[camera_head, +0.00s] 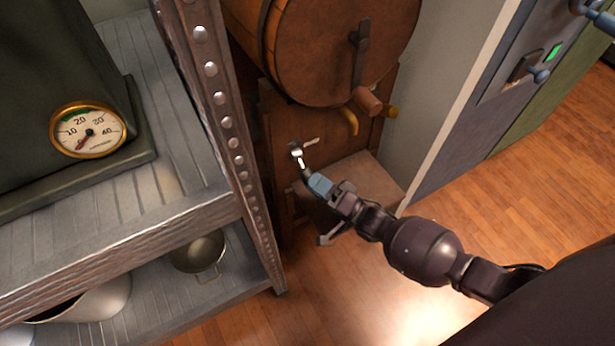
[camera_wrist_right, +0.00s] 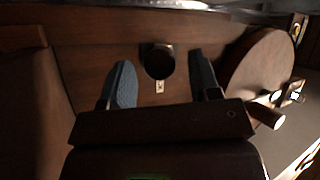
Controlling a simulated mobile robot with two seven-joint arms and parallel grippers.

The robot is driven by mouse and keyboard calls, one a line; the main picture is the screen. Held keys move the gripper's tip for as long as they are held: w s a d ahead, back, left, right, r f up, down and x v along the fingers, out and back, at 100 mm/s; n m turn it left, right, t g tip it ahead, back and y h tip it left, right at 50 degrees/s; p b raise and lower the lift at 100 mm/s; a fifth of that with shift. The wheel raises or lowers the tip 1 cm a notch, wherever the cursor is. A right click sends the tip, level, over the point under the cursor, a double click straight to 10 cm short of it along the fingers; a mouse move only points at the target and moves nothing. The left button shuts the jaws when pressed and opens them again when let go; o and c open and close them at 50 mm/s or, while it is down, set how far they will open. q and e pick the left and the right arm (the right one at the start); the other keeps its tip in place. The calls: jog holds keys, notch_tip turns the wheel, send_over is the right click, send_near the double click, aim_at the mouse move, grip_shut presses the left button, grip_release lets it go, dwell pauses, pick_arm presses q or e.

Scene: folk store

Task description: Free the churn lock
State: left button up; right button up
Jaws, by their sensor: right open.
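The churn (camera_head: 335,45) is a wooden barrel on a wooden stand (camera_head: 280,125), at top centre in the head view. Its round end also shows at right in the right wrist view (camera_wrist_right: 262,68). In the wrist view a dark round knob (camera_wrist_right: 158,61) with a small pale tag (camera_wrist_right: 159,86) sits on the wooden face, probably the lock. My right gripper (camera_head: 315,180) is open and empty, with blue pads on either side of the knob's line, apparently not touching it. A small bright metal piece (camera_head: 297,150) shows just beyond it in the head view. My left gripper is not in view.
A metal shelf post (camera_head: 225,120) stands close on the left, with a dial gauge (camera_head: 87,131) beyond. Wooden floor (camera_head: 480,220) is open at right.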

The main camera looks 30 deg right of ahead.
aim_at(303, 167)
jog(key=shift+x, duration=1.15)
jog(key=shift+c, duration=0.3)
grip_shut()
